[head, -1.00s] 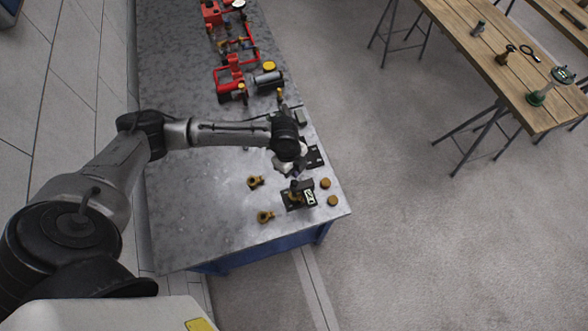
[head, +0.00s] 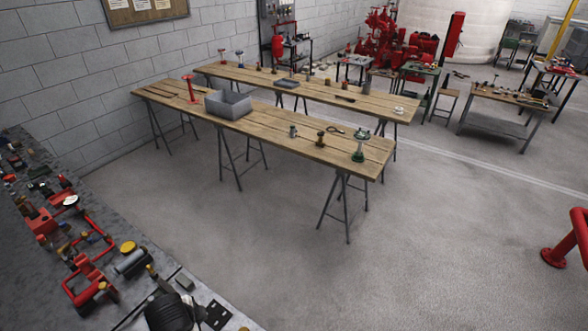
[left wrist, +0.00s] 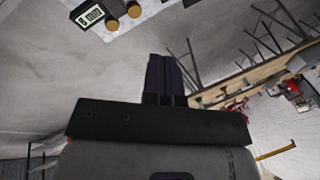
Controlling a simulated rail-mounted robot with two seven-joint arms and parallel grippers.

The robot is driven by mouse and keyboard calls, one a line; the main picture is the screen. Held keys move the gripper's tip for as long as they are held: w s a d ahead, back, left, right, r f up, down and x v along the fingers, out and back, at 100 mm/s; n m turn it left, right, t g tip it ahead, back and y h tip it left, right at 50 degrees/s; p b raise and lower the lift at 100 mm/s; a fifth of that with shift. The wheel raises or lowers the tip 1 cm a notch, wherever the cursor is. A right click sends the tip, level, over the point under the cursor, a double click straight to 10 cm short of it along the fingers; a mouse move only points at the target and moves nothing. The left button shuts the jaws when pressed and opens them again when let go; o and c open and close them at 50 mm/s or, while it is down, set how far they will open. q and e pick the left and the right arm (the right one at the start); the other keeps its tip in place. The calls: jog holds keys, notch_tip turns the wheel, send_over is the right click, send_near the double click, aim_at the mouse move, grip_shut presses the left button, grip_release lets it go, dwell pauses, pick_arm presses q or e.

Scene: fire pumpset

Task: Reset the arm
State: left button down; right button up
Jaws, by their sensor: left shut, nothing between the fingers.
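My left gripper (left wrist: 164,60) is in the left wrist view, its two dark fingers together with nothing between them. It is off the metal bench (left wrist: 143,10), whose corner shows at the top left. My right arm and right gripper are in neither view.
The metal bench (head: 60,188) carries red pipework (head: 82,283), a digital meter (left wrist: 89,16) and brass caps (left wrist: 134,9). Wooden trestle tables hold a grey bin (head: 229,105) and a green-based fitting (head: 359,148). Open floor (head: 270,230) lies between.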

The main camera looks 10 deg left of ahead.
pick_arm(q)
jog(key=s+d+r+n+t+p, duration=0.2)
jog(key=d+r+n+t, duration=0.35)
jog(key=r, duration=0.75)
jog(key=s+f+n+g+p, duration=0.1)
jog(key=s+f+g, duration=0.1)
jog(key=s+f, duration=0.2)
jog(key=s+d+f+n+g+p, duration=0.1)
jog(key=s+f, duration=0.3)
jog(key=s, duration=0.7)
jog(key=s+f+n+g+h, duration=0.1)
jog(key=s+f, duration=0.3)
jog(key=s, duration=0.4)
jog(key=shift+d+n+g+p, duration=0.3)
jog(key=shift+n+g+p, duration=0.1)
jog(key=shift+n+g, duration=0.4)
jog(key=shift+w, duration=0.1)
